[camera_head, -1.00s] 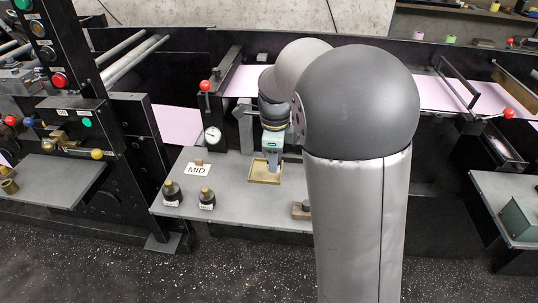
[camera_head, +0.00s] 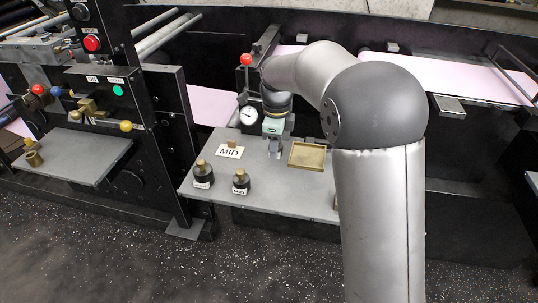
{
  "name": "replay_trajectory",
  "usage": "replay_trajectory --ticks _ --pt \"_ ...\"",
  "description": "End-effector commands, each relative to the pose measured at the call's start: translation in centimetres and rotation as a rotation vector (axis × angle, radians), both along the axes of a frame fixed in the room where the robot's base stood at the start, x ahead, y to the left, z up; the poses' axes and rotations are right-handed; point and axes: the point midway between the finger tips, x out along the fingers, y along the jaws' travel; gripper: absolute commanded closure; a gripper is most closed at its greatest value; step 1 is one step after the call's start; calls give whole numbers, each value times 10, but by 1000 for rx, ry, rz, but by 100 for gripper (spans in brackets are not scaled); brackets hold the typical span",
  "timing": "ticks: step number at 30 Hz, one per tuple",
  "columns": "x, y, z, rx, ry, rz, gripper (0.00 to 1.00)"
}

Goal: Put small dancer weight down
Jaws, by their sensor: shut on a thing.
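My gripper (camera_head: 275,152) points down over the grey table (camera_head: 285,201), between the MID card and the brass tray. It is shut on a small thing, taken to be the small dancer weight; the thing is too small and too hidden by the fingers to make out. I cannot tell whether it touches the table. Two dark weights with brass tops stand upright at the table's front left: a left one (camera_head: 203,175) and a right one (camera_head: 241,183), each with a white label.
The shallow brass tray (camera_head: 307,156) lies empty just right of my gripper. A round gauge (camera_head: 248,115) and a red-knobbed lever (camera_head: 246,60) stand behind. The table's front middle is clear.

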Motion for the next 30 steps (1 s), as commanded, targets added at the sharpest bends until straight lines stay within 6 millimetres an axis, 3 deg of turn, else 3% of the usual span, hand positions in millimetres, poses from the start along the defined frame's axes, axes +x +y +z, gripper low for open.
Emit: replay_trajectory --ticks 6,12,23,27,30 --pt "53 18 -25 0 0 -1 98" --pt "82 28 -61 1 1 -1 98" --pt "101 35 -88 0 0 -1 98" --pt "99 35 -109 0 2 -1 98" --pt "100 35 -115 0 -1 -1 98"
